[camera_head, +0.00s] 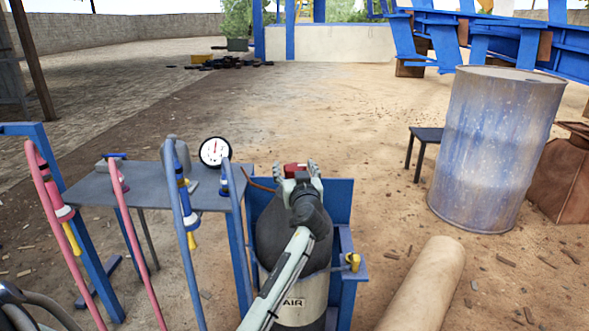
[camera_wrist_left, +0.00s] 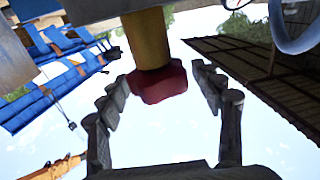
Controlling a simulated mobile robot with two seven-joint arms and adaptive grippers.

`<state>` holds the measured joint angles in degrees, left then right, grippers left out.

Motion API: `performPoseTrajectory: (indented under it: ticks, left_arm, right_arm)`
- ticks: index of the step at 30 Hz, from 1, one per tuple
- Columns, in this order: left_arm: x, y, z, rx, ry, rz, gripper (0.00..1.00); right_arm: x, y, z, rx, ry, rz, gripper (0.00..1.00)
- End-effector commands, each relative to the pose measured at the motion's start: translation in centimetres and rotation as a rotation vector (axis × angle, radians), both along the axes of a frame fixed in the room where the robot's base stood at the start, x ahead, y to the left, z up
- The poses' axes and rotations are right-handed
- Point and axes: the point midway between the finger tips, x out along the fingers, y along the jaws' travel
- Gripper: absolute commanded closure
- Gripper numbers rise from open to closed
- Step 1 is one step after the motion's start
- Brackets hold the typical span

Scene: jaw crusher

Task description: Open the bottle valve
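The gas bottle (camera_head: 270,235) has a dark shoulder and a pale body marked "AIR"; it stands upright in a blue frame. Its red valve knob (camera_head: 294,168) is at the top, partly hidden by my left gripper (camera_head: 298,172). In the left wrist view the red knob (camera_wrist_left: 158,84) sits on a yellow neck. The fingers of my left gripper (camera_wrist_left: 160,95) are spread to either side of the knob, with visible gaps on both sides. My right gripper is not in view.
A grey table (camera_head: 145,190) with a round gauge (camera_head: 214,151) and hanging hoses (camera_head: 180,200) is left of the bottle. A tan cylinder (camera_head: 428,285) lies at right, before a blue-white drum (camera_head: 497,150) and a small stool (camera_head: 426,135). Open ground lies behind.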

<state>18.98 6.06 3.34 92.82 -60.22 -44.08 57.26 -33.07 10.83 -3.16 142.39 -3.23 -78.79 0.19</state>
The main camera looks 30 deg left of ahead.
Motion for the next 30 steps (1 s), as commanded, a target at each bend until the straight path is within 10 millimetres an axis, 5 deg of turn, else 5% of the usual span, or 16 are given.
performPoseTrajectory:
  ticks: [13,30]
  left_arm:
    - [-0.7,-0.8,-0.1,-0.001,0.001,-0.002,0.28]
    - [-8.3,-7.6,-0.1,-0.002,0.001,-0.001,0.28]
  right_arm:
    - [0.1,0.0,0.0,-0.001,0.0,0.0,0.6]
    - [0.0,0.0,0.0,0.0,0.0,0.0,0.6]
